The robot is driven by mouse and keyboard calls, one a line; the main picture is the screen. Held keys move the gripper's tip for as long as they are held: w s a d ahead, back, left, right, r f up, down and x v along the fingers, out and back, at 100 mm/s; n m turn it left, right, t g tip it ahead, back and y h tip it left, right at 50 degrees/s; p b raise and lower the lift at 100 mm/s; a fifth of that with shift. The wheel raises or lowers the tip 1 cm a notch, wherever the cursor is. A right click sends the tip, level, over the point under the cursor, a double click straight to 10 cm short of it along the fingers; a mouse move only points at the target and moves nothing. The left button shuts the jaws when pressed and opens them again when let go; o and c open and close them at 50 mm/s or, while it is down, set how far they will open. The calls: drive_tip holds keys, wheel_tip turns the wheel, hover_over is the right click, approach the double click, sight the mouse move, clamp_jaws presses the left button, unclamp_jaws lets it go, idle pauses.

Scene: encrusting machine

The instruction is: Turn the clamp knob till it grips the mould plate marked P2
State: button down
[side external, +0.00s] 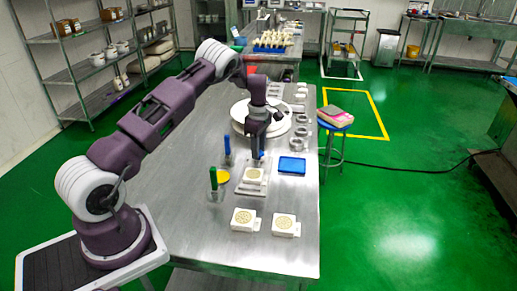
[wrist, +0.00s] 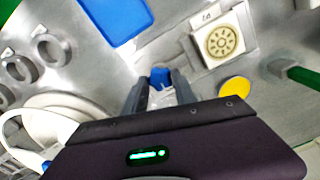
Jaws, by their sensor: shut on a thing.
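The clamp knob (wrist: 160,76) is blue and sits between the fingertips of my gripper (wrist: 160,92) in the wrist view. My gripper is shut on it, and the fingers hide part of it. In the side view my gripper (side external: 258,154) points down at the knob, at the far end of a metal clamp fixture (side external: 251,189). A cream mould plate (side external: 255,175) with a round pattern lies in this fixture; it also shows in the wrist view (wrist: 219,42). Its small tag is too blurred to read surely. I cannot tell whether the clamp touches the plate.
Two similar plates (side external: 244,220) (side external: 286,226) lie at the table's near end. A blue tray (side external: 292,165) is right of the fixture. A white round platform (side external: 240,112) is behind.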

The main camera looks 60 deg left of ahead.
drive_tip(key=m, duration=1.7)
drive_tip(key=shift+m, duration=0.4)
drive_tip(key=m, duration=0.6)
idle(0.5)
drive_tip(key=c, duration=1)
unclamp_jaws()
